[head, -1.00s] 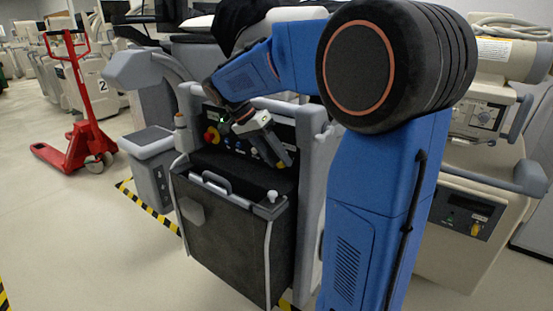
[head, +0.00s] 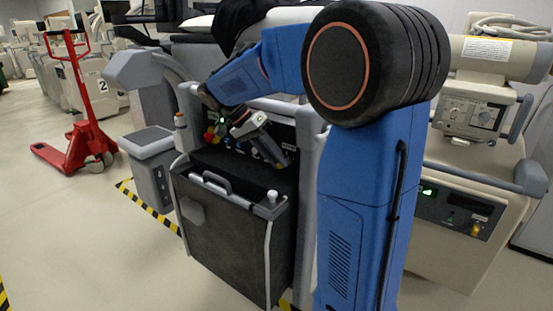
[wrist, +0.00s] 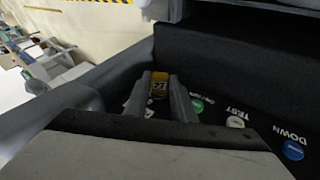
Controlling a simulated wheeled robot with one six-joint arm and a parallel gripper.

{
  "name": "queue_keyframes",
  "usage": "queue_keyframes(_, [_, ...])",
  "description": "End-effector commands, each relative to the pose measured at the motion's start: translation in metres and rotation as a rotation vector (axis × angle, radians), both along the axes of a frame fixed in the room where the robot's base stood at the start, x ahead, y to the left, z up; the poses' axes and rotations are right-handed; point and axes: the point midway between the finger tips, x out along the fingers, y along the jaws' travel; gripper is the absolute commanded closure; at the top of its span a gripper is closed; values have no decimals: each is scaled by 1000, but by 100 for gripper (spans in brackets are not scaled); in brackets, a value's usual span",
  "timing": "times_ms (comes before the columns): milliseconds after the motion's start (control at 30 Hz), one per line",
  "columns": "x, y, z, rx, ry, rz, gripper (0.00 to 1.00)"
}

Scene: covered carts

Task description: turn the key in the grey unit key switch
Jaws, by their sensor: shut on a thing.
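The grey unit (head: 306,160) stands in the middle of the head view, with a dark control panel between its side posts. My gripper (head: 281,162) reaches down onto this panel and covers part of it. In the wrist view my gripper (wrist: 163,82) is shut on a small yellow piece, seemingly the key (wrist: 158,84), between its two grey fingers. The key switch under it is hidden by the fingers, so the key's angle cannot be told.
Beside the fingers on the panel are a green button (wrist: 197,105), a white TEST button (wrist: 235,122) and a blue DOWN button (wrist: 292,150). A beige unit (head: 455,250) stands close on the right. A red pallet jack (head: 85,140) stands at the left on open floor.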

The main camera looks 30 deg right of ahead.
Motion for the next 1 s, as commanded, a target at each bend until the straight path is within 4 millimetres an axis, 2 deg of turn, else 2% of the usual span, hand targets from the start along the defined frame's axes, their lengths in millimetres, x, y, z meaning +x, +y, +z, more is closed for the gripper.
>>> queue_keyframes(167, [3,0,-2,-37,102,0,100])
queue_keyframes(500, [3,0,-2,-47,124,0,100])
queue_keyframes(800, [6,1,-6,-112,305,0,100])
queue_keyframes(1000, [5,1,-6,-122,330,-2,100])
